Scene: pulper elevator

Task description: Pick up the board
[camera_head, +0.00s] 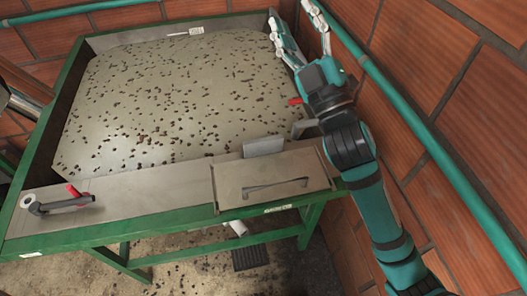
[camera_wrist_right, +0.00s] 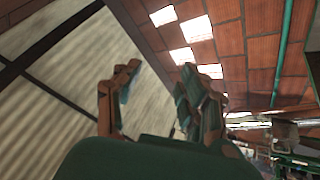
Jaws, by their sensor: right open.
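No thing is plainly marked as the board. A small grey plate (camera_head: 263,146) stands at the near edge of the tank, in the head view. Just in front of it lies a flat metal panel (camera_head: 232,184) with a dark bar handle (camera_head: 275,186). My right gripper (camera_head: 293,12) is open and empty, raised at the upper right beside the tank, well beyond both plates and pointing away from them. In the right wrist view its two fingers (camera_wrist_right: 158,72) are apart with nothing between them. My left gripper does not show.
A green-framed metal tank (camera_head: 180,95) holds a pale surface with scattered dark bits. A red-handled lever (camera_head: 68,202) sits at its near left corner. A brick wall (camera_head: 440,80) with a green pipe (camera_head: 425,125) runs close along the right. A dark floor grate (camera_head: 250,258) lies below.

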